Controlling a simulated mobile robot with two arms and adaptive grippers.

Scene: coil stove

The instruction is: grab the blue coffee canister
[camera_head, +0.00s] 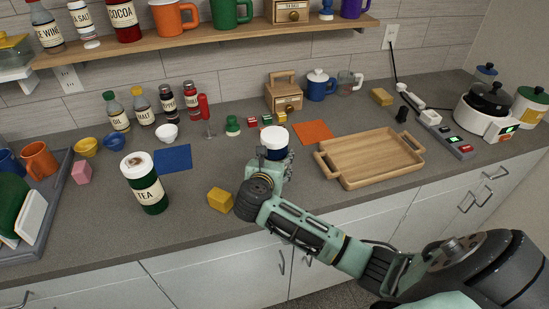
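A blue canister (275,152) with a white lid stands at the middle of the counter. No label shows on it; my gripper hides its lower part. My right gripper (279,169) is right at the near side of this canister, with the wrist bent up behind it. The fingers are small and partly hidden, so I cannot tell whether they are shut on it. My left gripper is not in view.
A dark green TEA canister (148,190) stands to the left, with a yellow sponge-like block (220,199) between. A wooden tray (370,159) lies to the right. A blue lidded jar (319,88) stands behind. The shelf (200,37) overhangs the counter's back.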

